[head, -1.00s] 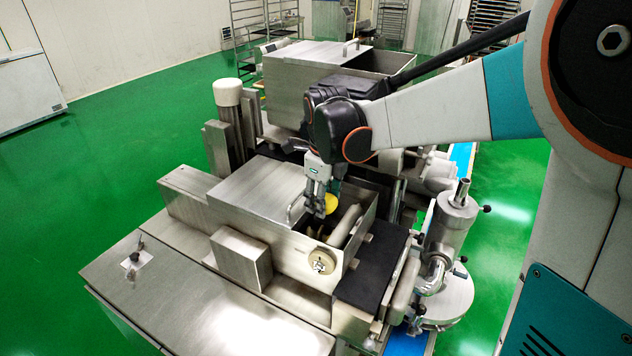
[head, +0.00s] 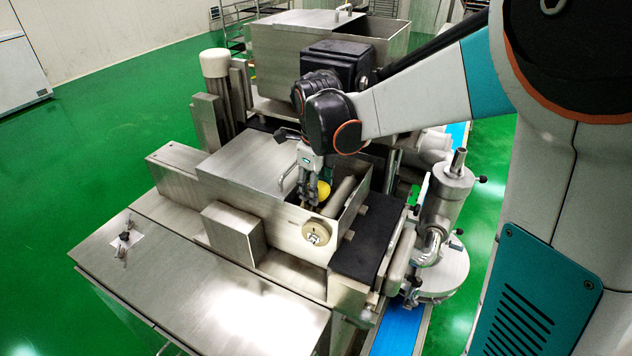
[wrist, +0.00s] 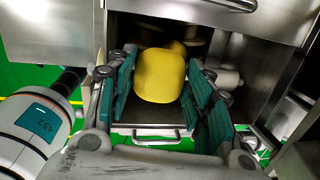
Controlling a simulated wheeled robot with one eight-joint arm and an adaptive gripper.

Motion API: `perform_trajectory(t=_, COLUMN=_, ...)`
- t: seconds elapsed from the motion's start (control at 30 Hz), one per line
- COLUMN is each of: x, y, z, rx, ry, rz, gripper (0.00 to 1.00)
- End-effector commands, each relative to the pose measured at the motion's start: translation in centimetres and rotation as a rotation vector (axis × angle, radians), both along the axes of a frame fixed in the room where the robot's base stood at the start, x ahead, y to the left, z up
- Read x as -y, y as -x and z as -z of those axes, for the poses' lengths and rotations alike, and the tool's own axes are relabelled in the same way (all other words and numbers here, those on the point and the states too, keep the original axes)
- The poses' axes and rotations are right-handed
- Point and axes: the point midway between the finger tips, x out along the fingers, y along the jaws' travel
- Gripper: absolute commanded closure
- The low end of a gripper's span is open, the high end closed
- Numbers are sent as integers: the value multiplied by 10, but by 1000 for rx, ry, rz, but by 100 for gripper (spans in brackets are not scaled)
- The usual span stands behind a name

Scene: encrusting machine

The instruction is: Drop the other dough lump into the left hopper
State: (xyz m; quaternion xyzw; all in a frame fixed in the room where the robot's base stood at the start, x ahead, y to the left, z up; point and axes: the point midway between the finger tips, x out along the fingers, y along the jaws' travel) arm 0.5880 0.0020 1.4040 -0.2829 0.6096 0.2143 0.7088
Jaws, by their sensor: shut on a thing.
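My gripper (head: 316,200) is shut on a yellow dough lump (wrist: 160,76), with a finger at each side of it in the wrist view. The lump (head: 323,192) also shows in the head view, partly hidden by the fingers. Both are at the open part of the nearer steel hopper (head: 280,233), beside its roller. The hopper's open mouth lies beyond the lump in the wrist view. A small yellow patch (wrist: 179,47) shows behind the held lump; I cannot tell what it is.
A second steel hopper (head: 285,55) stands farther back. A flat lid with a handle (head: 245,165) covers part of the nearer hopper. A steel table (head: 190,290) is in front, and a metal cylinder unit (head: 448,195) stands at the right. Green floor is clear at the left.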

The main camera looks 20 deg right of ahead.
Motion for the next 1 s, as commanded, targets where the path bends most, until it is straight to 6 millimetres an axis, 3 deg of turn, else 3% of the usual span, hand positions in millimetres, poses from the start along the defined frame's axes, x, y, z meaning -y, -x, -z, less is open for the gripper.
perform_trajectory(t=0.13, x=0, y=0, z=-1, rx=0, ry=0, rz=0, gripper=79)
perform_trajectory(t=0.17, x=0, y=0, z=-1, rx=0, ry=0, rz=0, gripper=46)
perform_trajectory(t=0.23, x=0, y=0, z=-1, rx=0, ry=0, rz=0, gripper=30)
perform_trajectory(t=0.67, x=0, y=1, z=-5, rx=0, ry=0, rz=0, gripper=30)
perform_trajectory(t=1.0, x=-2, y=9, z=-55, rx=0, ry=0, rz=0, gripper=30)
